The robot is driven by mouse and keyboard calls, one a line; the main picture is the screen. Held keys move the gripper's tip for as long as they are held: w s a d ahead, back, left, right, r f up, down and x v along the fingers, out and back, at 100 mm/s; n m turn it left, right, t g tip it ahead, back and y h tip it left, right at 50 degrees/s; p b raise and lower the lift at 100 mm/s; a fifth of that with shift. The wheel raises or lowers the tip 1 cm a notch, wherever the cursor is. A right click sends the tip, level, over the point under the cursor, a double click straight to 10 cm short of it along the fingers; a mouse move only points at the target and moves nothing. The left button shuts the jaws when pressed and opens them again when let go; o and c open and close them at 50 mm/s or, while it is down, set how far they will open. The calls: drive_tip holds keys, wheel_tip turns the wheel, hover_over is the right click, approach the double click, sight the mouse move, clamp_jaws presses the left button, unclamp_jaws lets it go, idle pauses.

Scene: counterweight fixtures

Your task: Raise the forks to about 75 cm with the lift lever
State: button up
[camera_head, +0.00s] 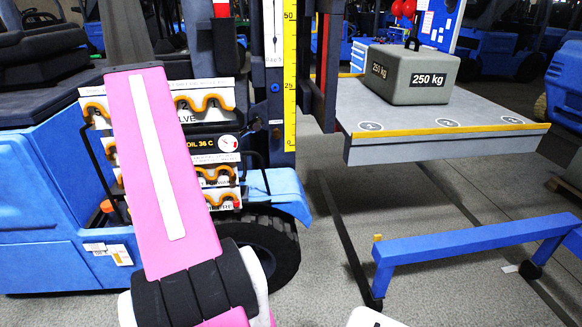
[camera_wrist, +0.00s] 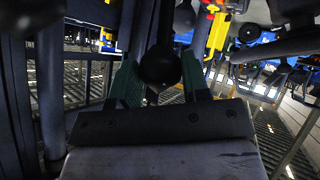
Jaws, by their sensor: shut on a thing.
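In the wrist view my gripper (camera_wrist: 160,88) has its two green fingers closed around a dark lever with a round black knob (camera_wrist: 160,65). The knob stands up between the fingertips. In the head view my pink arm covers this spot, so the gripper and lever are hidden there. A grey platform (camera_head: 400,112) with a yellow front strip is raised above the floor at the right and covers the forks. A yellow height scale (camera_head: 290,75) marked 0, 25 and 50 stands on the mast; its upper part is cut off. I cannot read the fork height.
A grey 250 kg weight (camera_head: 412,75) sits on the platform. A blue floor frame (camera_head: 470,240) stands in front of it. The blue truck body (camera_head: 50,190) and a panel with several orange pipe loops (camera_head: 212,102) are close around my arm.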

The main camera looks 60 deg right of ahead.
drive_tip(key=shift+r, duration=0.15)
drive_tip(key=shift+s+d, duration=1)
drive_tip(key=shift+s, duration=0.15)
drive_tip(key=o, duration=0.8)
drive_tip(key=v, duration=1)
